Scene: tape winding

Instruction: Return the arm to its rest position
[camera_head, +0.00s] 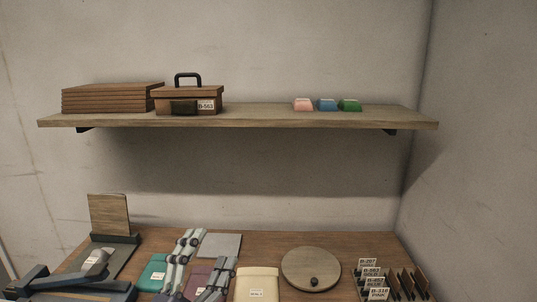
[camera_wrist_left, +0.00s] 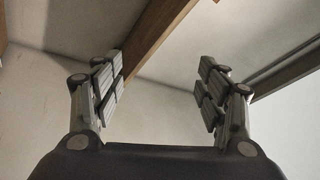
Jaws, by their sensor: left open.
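My left gripper (camera_head: 208,252) shows at the bottom of the head view, above the table. Its two jointed grey fingers stand apart and point up and away. In the left wrist view the left gripper (camera_wrist_left: 160,85) is open, with nothing between its fingers. Behind the fingers are bare wall and wooden edges. Its palm and arm are cut off by the bottom edge of the head view. My right gripper is in neither view.
The wooden table (camera_head: 255,240) holds a round wooden disc (camera_head: 311,268), a cream box (camera_head: 257,284), a teal item (camera_head: 152,273) and a labelled rack (camera_head: 376,280). A wall shelf (camera_head: 250,117) above holds a brown case (camera_head: 190,101), stacked boards (camera_head: 110,98) and three coloured blocks (camera_head: 327,104).

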